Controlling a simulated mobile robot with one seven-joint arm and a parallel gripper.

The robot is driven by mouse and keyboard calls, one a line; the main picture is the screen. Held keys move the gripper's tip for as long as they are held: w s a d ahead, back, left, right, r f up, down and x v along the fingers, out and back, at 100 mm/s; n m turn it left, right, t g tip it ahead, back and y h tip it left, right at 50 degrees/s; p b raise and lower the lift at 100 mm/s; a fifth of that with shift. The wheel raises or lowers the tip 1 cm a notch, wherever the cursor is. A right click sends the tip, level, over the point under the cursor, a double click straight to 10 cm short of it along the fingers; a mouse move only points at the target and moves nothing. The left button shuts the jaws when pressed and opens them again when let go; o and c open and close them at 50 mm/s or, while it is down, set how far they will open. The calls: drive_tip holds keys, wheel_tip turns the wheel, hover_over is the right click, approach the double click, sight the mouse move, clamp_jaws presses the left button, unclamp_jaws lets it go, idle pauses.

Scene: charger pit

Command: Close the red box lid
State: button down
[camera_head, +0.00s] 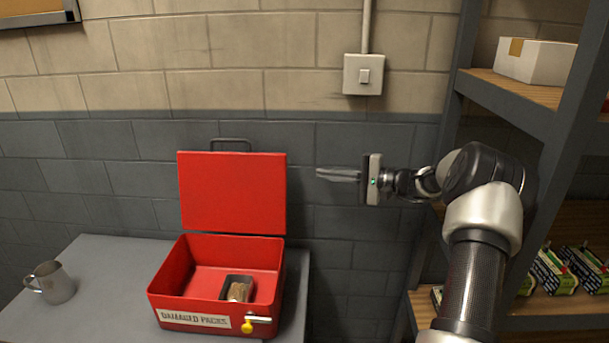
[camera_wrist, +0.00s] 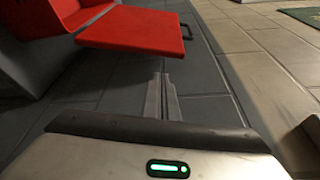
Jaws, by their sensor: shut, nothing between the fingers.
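The red box (camera_head: 167,283) stands on a grey table with its lid (camera_head: 233,193) swung up, about upright, at the back. A dark handle is on the lid's top edge. Inside the box lies a small dark tray (camera_head: 238,288) with a brownish item in it. My gripper (camera_head: 320,173) is shut and empty, pointing left, to the right of the lid and apart from it. In the wrist view the gripper fingers (camera_wrist: 162,78) are together, and the red lid (camera_wrist: 135,30) with its handle shows beyond them.
A metal mug (camera_head: 55,284) stands on the grey table (camera_head: 110,255) at the left. A shelf rack (camera_head: 515,93) with a white box (camera_head: 534,60) and several small cartons (camera_head: 553,270) stands at the right.

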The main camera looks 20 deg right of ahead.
drive_tip(key=b+x, duration=0.1)
drive_tip(key=x, duration=0.8)
drive_tip(key=shift+a, duration=0.3)
